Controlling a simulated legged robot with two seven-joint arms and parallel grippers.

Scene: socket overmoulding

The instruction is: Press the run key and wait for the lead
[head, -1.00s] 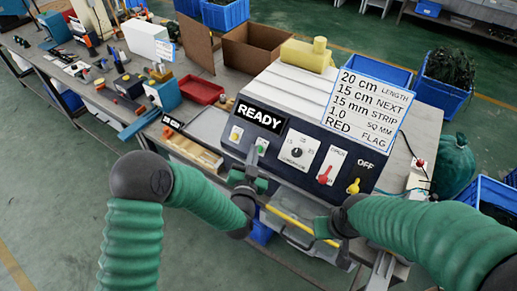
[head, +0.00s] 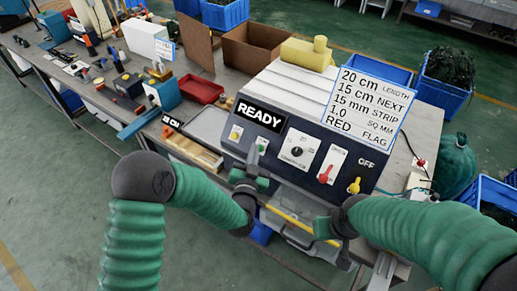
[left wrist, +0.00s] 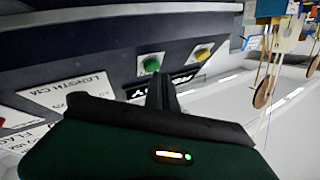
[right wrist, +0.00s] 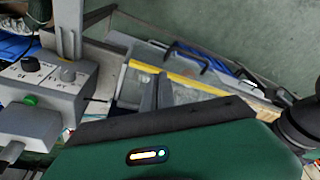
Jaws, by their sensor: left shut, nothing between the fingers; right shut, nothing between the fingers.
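The machine (head: 300,95) has a dark front panel with a READY display (head: 261,114). The panel carries a dial (head: 297,152), a red lever (head: 325,175) and a yellow switch (head: 354,186) marked OFF. A green button (left wrist: 151,64) and a yellow button (left wrist: 203,53) show in the left wrist view. My left gripper (head: 262,147) is shut and empty, its fingertips at the panel close to the green button. I cannot tell whether they touch it. My right gripper (right wrist: 150,92) is shut and empty in front of the machine, near a yellow bar (right wrist: 180,80).
A settings card (head: 367,105) stands on the machine. A red tray (head: 200,89) and a cardboard box (head: 258,48) sit on the bench behind. Blue crates (head: 440,92) and a green sack (head: 455,158) stand at right. Floor at front left is clear.

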